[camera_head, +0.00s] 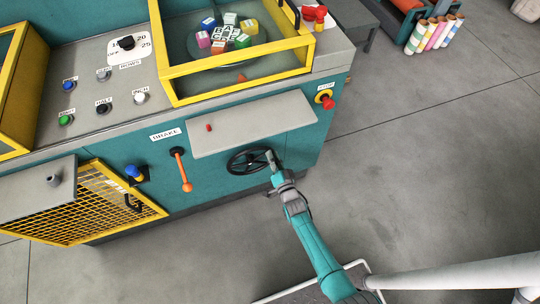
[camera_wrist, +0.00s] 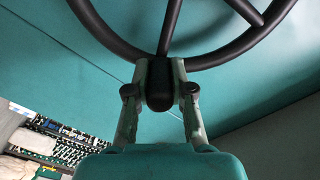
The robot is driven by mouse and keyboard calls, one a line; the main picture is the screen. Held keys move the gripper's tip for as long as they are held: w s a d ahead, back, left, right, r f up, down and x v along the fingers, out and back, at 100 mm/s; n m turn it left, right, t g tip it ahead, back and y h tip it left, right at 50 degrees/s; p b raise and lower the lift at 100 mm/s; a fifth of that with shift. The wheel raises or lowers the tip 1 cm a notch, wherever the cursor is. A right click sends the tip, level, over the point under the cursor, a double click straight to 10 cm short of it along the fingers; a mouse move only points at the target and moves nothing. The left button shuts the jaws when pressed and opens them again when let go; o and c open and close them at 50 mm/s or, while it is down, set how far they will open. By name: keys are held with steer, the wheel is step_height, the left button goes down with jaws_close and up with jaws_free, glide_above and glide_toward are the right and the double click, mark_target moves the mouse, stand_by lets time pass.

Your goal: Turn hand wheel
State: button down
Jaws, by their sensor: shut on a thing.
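The black hand wheel (camera_head: 246,161) is mounted on the teal front of the machine, below a grey shelf. Its rim and spokes fill the top of the wrist view (camera_wrist: 214,58). My gripper (camera_head: 273,162) is at the right side of the wheel in the head view. In the wrist view my gripper's two fingers (camera_wrist: 160,85) are shut on a dark rounded piece at the wheel's rim, where a spoke meets it. The fingers hide part of that piece.
The grey shelf (camera_head: 258,124) juts out just above the wheel. An orange brake lever (camera_head: 181,170) hangs to the left. A red stop knob (camera_head: 328,103) sits at the upper right. A yellow mesh guard (camera_head: 95,205) stands at lower left.

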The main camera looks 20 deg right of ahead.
steer(key=f+m, duration=0.2)
steer(key=d+f+m, duration=0.1)
steer(key=f+m, duration=0.1)
steer(key=m, duration=0.1)
steer(key=shift+d+f+m, duration=0.2)
steer(key=shift+m, duration=0.1)
steer(key=shift+a+f+m, duration=0.2)
steer(key=shift+f+m, duration=0.65)
steer(key=shift+m, duration=0.2)
steer(key=shift+a+f+m, duration=0.2)
steer(key=shift+f+m, duration=0.6)
steer(key=shift+m, duration=0.3)
steer(key=shift+a+f+m, duration=0.2)
steer(key=shift+f+m, duration=0.65)
steer(key=shift+m, duration=0.2)
steer(key=c, duration=1)
jaws_free()
